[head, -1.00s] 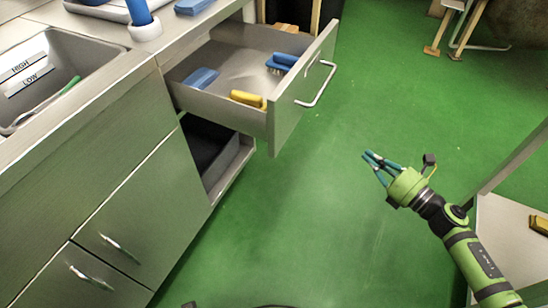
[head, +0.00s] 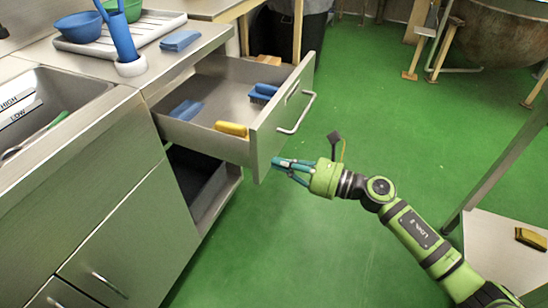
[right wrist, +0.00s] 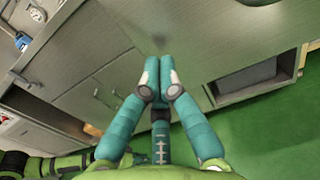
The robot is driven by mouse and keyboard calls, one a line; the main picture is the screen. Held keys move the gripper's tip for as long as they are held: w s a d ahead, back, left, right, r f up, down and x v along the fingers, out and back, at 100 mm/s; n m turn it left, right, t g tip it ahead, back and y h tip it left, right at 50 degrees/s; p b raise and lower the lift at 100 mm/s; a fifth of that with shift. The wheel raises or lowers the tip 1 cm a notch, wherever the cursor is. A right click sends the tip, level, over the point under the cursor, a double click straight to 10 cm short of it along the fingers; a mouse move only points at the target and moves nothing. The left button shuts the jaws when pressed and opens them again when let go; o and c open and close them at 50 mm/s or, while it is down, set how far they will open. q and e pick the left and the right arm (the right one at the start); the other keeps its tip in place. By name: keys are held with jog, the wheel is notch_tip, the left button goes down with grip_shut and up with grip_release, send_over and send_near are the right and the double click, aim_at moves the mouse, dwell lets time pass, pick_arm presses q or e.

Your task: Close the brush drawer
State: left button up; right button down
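The brush drawer (head: 272,137) stands pulled out from the steel counter, with a bar handle (head: 301,113) on its front. In it lie a blue brush (head: 187,110), a yellow brush (head: 231,129) and another blue brush (head: 262,92). My right gripper (head: 276,163) is in front of the lower near part of the drawer front, below the handle. In the right wrist view its fingertips (right wrist: 159,63) are together with nothing between them, facing a steel panel. Whether they touch the front, I cannot tell. My left gripper is not in view.
A sink (head: 45,100) is at the left of the counter. A blue bottle in a white holder (head: 131,66) and a drying tray (head: 150,28) stand on top. An open dark compartment (head: 195,175) is below the drawer. A side table (head: 490,250) is at right. Green floor is clear.

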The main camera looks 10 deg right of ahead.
jog(key=shift+x, duration=1.05)
